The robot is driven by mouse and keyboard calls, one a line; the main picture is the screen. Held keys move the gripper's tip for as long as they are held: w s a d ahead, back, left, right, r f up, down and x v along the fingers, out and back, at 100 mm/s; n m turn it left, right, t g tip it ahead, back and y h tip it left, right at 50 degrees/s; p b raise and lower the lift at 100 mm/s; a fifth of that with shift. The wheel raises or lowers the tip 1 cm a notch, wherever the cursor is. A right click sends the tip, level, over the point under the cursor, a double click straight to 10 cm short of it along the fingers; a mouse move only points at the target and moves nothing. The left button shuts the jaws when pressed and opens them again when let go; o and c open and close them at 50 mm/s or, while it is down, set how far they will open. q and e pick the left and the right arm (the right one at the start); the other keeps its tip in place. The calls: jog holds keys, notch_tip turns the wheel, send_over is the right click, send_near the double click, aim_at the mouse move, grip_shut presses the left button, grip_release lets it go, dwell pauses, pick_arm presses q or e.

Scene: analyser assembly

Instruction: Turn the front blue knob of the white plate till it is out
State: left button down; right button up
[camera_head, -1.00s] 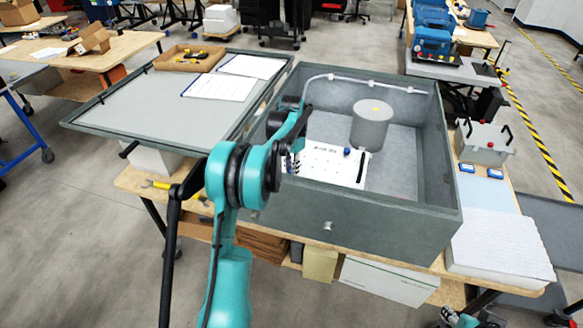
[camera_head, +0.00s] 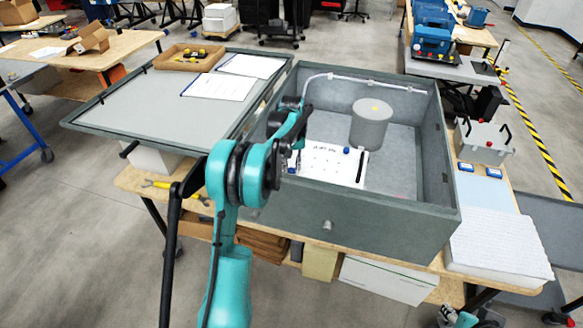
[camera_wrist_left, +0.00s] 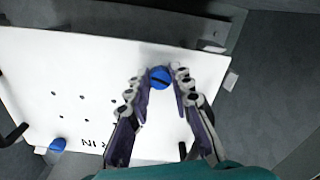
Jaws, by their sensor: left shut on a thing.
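The white plate (camera_head: 325,165) lies inside the open grey case, with black handles and small dark holes; it also fills much of the left wrist view (camera_wrist_left: 60,75). My left gripper (camera_head: 291,166) is at the plate's near left part. In the left wrist view its fingers (camera_wrist_left: 160,82) are shut on a blue knob (camera_wrist_left: 160,74) with a dark slot, near the plate's edge. I cannot tell how far this knob stands out. A second blue knob (camera_head: 346,150) is at the plate's far edge, and shows in the wrist view (camera_wrist_left: 57,145).
The grey case (camera_head: 350,225) has high walls around the plate. A grey cylinder (camera_head: 371,125) stands in it behind the plate, and a white pipe (camera_head: 365,82) runs along the back wall. The lid (camera_head: 165,110) lies open at left with papers and a tool tray (camera_head: 192,58).

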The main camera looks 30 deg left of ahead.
pick_arm(q)
jog(key=n, duration=0.4)
jog(key=shift+d+n, duration=0.1)
jog(key=shift+n, duration=0.2)
jog(key=n, duration=0.3)
jog(key=shift+n, duration=0.3)
jog(key=n, duration=0.7)
jog(key=shift+f, duration=0.1)
jog(key=n, duration=0.4)
jog(key=shift+w, duration=0.1)
jog(key=n, duration=0.8)
jog(key=shift+n, duration=1.9)
